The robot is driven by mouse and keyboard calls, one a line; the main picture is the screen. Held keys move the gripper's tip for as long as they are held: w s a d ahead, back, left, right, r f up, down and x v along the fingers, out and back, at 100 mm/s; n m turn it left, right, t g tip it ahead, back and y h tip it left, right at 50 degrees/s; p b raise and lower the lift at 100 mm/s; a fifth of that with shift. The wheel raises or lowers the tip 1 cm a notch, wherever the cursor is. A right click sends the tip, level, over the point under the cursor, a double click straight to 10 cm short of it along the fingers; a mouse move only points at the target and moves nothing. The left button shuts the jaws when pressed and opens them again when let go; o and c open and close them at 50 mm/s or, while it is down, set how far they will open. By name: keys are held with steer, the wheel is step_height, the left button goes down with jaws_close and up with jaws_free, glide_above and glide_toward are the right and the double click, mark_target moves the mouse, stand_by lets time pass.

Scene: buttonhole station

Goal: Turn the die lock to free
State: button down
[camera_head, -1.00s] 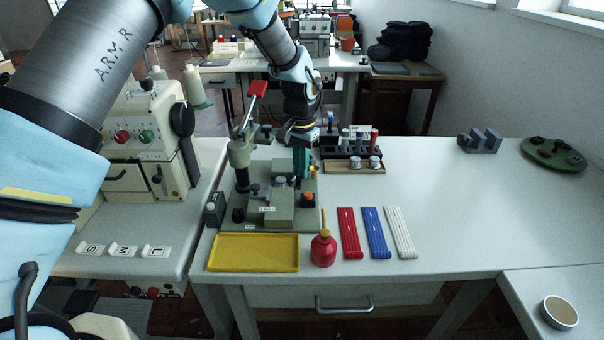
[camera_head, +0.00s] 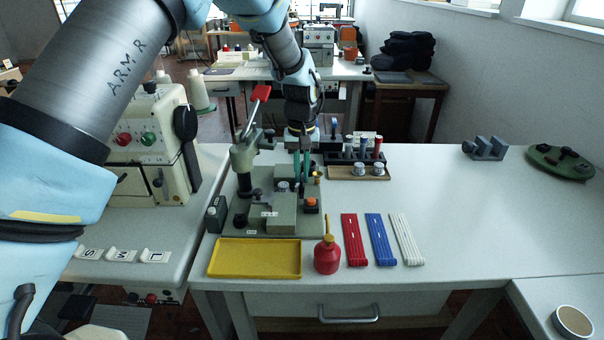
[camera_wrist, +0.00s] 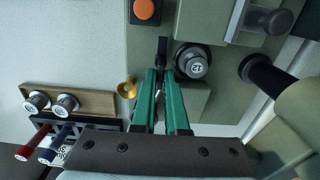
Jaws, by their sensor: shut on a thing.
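The grey-green buttonhole press (camera_head: 250,218) stands on the table, its red-handled lever (camera_head: 261,93) raised. A round metal die marked 12 (camera_wrist: 192,65) sits in the press, just right of my fingertips in the wrist view. My gripper (camera_head: 301,178) reaches down at the back right of the press base. In the wrist view its green fingers (camera_wrist: 164,75) are closed around a narrow dark lever (camera_wrist: 162,48), which appears to be the die lock. The lever points nearly straight up in that view. Its lower part is hidden between the fingers, and I cannot read any lock marking.
An orange button (camera_head: 311,201) and a brass knob (camera_wrist: 128,88) are close to my gripper. A die tray (camera_head: 345,174) and dark rack stand behind right. A yellow tray (camera_head: 254,258), red oil can (camera_head: 327,256) and coloured strips lie in front. The table's right side is mostly clear.

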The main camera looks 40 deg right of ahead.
mark_target(302, 178)
stand_by(0.4)
steer(key=c, duration=0.9)
jaws_free()
steer(key=shift+c, duration=0.2)
step_height(302, 178, up, 11)
steer(key=b, duration=0.2)
steer(key=shift+f, duration=0.15)
